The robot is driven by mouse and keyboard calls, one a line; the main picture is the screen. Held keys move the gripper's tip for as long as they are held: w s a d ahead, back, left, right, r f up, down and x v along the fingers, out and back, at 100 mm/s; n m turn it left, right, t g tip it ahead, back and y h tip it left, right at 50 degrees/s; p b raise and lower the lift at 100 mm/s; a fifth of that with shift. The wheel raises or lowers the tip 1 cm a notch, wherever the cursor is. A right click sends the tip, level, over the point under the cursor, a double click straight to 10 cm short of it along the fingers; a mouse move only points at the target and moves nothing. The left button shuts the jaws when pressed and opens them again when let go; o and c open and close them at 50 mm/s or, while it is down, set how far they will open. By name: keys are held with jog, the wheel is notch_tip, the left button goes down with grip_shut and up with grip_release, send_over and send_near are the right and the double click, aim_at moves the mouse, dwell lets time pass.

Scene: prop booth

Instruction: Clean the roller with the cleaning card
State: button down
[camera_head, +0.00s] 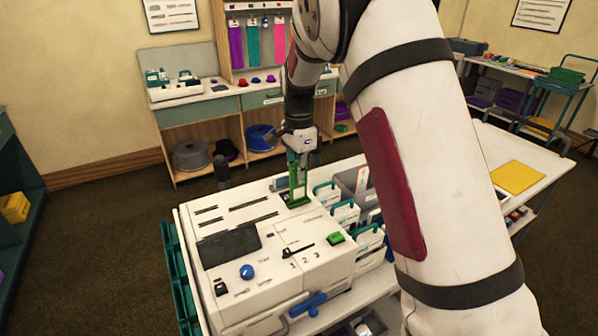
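A white machine (283,267) fills the front middle, with slots in its top, a dark panel (229,245), a blue knob (246,272) and a lever beside the marks 1 2 3. My gripper (299,158) points down over the machine's back right part. A green upright piece (296,184) with a wider green base is directly below it, at or between the fingers. I cannot tell whether the fingers are closed on it. I cannot make out the roller, or tell which piece is the cleaning card.
White boxes with teal handles (344,213) and a grey bin (355,184) stand close to the machine's right side. A blue handle (308,305) sticks out at its front. A yellow sheet (518,177) lies on the right of the white table. Shelves line the back wall.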

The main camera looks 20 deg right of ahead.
aim_at(299, 200)
jog(key=shift+f+b, duration=0.4)
jog(key=shift+f, duration=2.95)
jog(key=c, duration=1.7)
grip_release()
jog(key=shift+r, duration=0.15)
notch_tip(299, 200, up, 11)
jog(key=shift+f, duration=0.15)
jog(key=shift+r, duration=0.5)
